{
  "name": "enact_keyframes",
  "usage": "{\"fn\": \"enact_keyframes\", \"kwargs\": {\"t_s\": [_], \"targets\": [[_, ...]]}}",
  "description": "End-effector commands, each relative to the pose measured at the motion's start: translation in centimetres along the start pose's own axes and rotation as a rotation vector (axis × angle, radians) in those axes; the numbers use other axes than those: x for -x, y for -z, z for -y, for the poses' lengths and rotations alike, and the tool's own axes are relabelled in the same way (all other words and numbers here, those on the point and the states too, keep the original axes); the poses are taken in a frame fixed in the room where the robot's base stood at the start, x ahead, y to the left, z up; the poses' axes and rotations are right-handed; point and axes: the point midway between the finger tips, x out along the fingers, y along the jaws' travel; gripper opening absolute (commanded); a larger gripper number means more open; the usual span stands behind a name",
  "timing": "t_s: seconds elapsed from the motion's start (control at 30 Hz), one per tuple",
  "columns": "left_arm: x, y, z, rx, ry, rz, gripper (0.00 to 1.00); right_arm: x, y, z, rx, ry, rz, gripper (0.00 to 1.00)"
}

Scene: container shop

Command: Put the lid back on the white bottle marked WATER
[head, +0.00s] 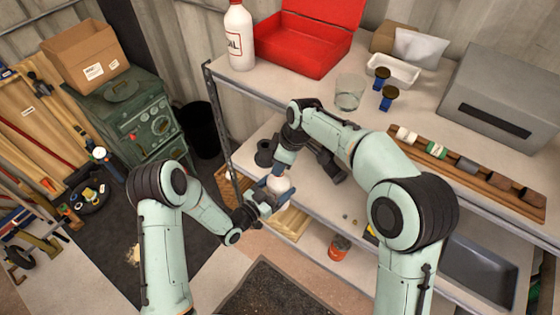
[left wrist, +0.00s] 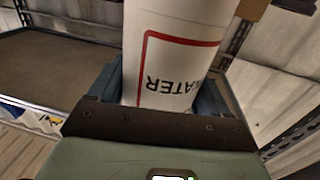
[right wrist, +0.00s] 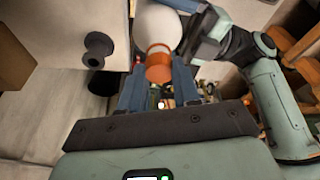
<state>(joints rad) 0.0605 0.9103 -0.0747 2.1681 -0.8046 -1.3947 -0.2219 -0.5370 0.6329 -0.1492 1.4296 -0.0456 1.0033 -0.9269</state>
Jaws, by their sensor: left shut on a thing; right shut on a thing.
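The white bottle marked WATER (left wrist: 170,50) fills the middle of the left wrist view, its red-framed label upside down. My left gripper (head: 266,196) is shut around its body. In the head view only a small pale part of the bottle (head: 279,184) shows between my grippers. In the right wrist view an orange lid (right wrist: 159,70) is between the fingers of my right gripper (right wrist: 159,88), which is shut on it. The lid is in line with the neck end of the bottle (right wrist: 158,28) and looks close against it. I cannot tell whether it is fully seated.
A black spool-like thing (right wrist: 97,50) is near my right gripper.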

Motion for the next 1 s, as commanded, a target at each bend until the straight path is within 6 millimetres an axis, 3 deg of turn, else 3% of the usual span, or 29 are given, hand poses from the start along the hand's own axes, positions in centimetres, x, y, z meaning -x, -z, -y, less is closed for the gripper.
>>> {"fn": "enact_keyframes", "kwargs": {"t_s": [0.33,0.37,0.5,1.0], "targets": [[-0.02,0.05,0.0,0.0,0.0,-0.001,0.18,-0.69,-0.22,0.0,0.001,0.001,0.001,0.04],[-0.02,0.05,0.0,0.0,0.0,-0.001,0.0,-0.68,-0.2,0.0,0.001,0.0,0.001,0.04],[-0.02,0.05,0.01,0.0,0.0,-0.001,0.0,-0.65,-0.14,0.06,-0.054,-0.017,0.003,0.04],[-0.01,0.03,0.02,-0.001,0.0,-0.001,0.0,-0.84,0.16,0.48,-0.949,-0.27,0.006,0.04]]}}
